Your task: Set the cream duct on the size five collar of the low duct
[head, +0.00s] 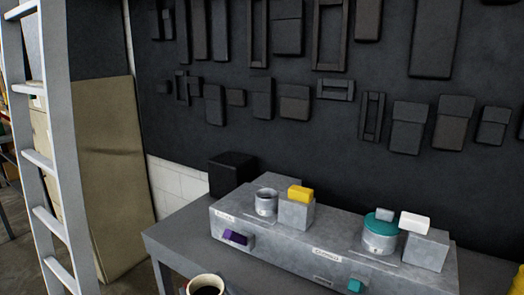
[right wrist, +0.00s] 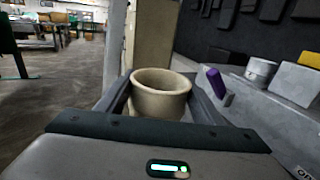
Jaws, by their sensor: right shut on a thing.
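The cream duct (head: 206,285), a short open ring, shows at the bottom edge of the head view, partly cut off. In the right wrist view the cream duct (right wrist: 160,95) stands upright between the fingers of my right gripper (right wrist: 163,88), which is shut on it. The low duct (head: 285,242) is a long grey metal box on the bench. Its left metal collar (head: 265,203) is open and bare; its right collar (head: 379,243) carries a teal cap (head: 381,223). The label lettering is too small to read, so I cannot tell which collar is size five. The cream duct is apart from both collars. My left gripper is not in view.
Grey blocks beside the collars carry a yellow piece (head: 300,193) and a white piece (head: 415,222). A purple handle (head: 235,237) and a teal handle (head: 355,286) project from the front. A black box (head: 231,174) stands behind; a ladder (head: 45,160) stands left.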

